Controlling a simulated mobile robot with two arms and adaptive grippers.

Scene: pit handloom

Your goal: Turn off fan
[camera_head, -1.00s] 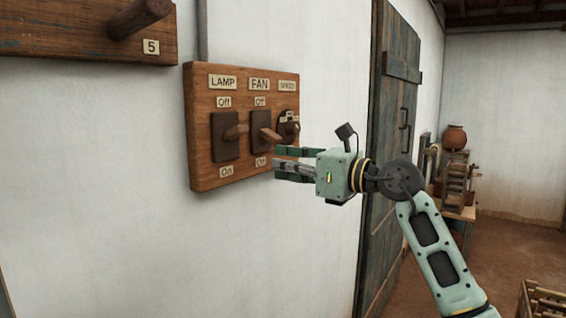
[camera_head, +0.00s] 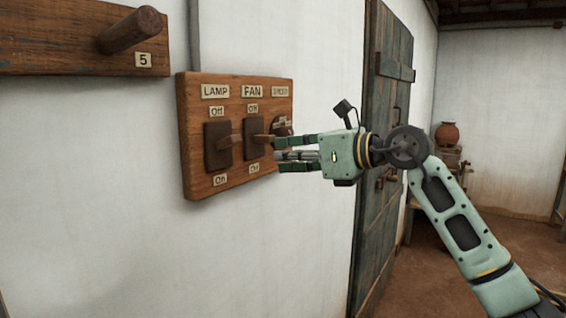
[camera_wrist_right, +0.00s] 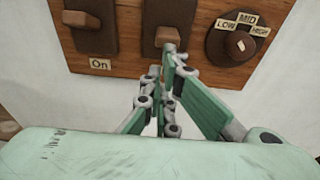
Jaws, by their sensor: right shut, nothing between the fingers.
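A wooden switch panel (camera_head: 197,184) is on the white wall. Its middle switch, under the FAN label (camera_head: 252,91), has a dark plate (camera_head: 254,148) and a brown lever (camera_head: 265,138) sticking out. The small labels above and below it are hard to read in the head view. My right gripper (camera_head: 278,154) is shut and empty, close beside and slightly below the fan lever. In the right wrist view its fingertips (camera_wrist_right: 171,54) are just below the lever's end (camera_wrist_right: 167,36); I cannot tell whether they touch. My left gripper is not in view.
The lamp switch (camera_head: 218,147) is left of the fan switch. The speed knob (camera_head: 283,124) is to its right, partly behind my fingers in the head view. A wooden peg (camera_head: 132,30) juts out at upper left. A dark door (camera_head: 384,130) stands behind my arm.

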